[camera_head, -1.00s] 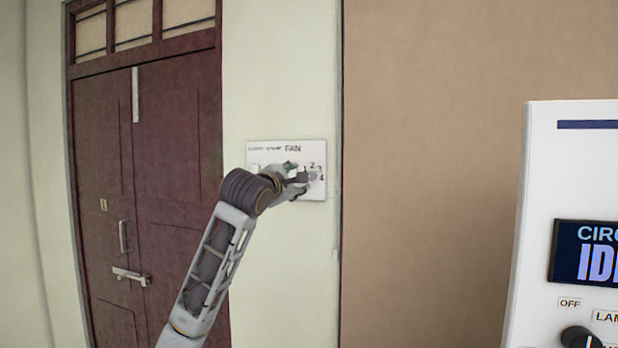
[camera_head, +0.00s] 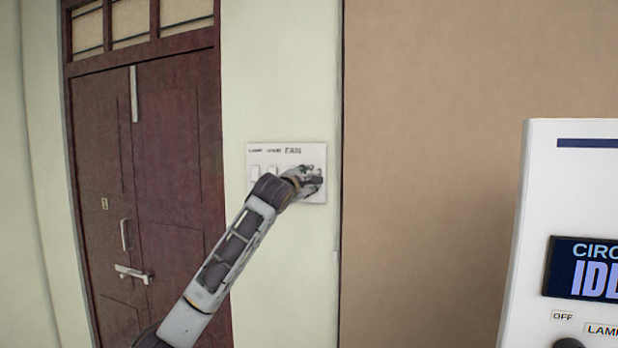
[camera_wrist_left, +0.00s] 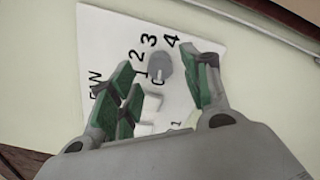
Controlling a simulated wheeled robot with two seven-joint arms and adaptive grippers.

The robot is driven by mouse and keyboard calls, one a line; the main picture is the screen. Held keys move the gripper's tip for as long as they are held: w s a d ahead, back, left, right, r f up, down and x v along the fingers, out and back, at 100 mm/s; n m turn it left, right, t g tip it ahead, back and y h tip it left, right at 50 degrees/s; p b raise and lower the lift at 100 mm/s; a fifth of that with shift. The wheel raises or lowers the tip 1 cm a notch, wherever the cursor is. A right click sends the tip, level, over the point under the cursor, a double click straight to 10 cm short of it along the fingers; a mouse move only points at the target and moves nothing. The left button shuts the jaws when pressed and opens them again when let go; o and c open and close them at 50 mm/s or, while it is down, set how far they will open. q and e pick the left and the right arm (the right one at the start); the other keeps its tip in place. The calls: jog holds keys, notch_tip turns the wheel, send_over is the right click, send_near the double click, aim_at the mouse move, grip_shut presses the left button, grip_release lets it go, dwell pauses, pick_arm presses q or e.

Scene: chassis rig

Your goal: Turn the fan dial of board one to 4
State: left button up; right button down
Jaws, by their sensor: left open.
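The white switch board (camera_head: 260,190) is fixed to the pale wall, with a FAN label and rocker switches at its left. My left gripper (camera_head: 314,180) is in front of its right part and hides the dial in the head view. In the left wrist view the grey round fan dial (camera_wrist_left: 160,68) shows on the board (camera_wrist_left: 118,28), with the numbers 1 to 4 printed around it. There the left gripper (camera_wrist_left: 160,85) is open, with one finger on each side of the dial. I cannot tell whether either finger touches it. My right gripper is not in view.
A dark red double door (camera_head: 150,200) with a bolt stands left of the board. A white panel (camera_head: 545,200) with a screen and knobs stands at the right, near me. The brown wall (camera_head: 440,170) between them is clear.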

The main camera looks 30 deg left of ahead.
pick_arm(q)
jog(key=shift+p+x, duration=0.35)
jog(key=shift+x, duration=0.6)
jog(key=shift+w, duration=0.3)
jog(key=c, duration=1)
jog(key=shift+c, duration=0.2)
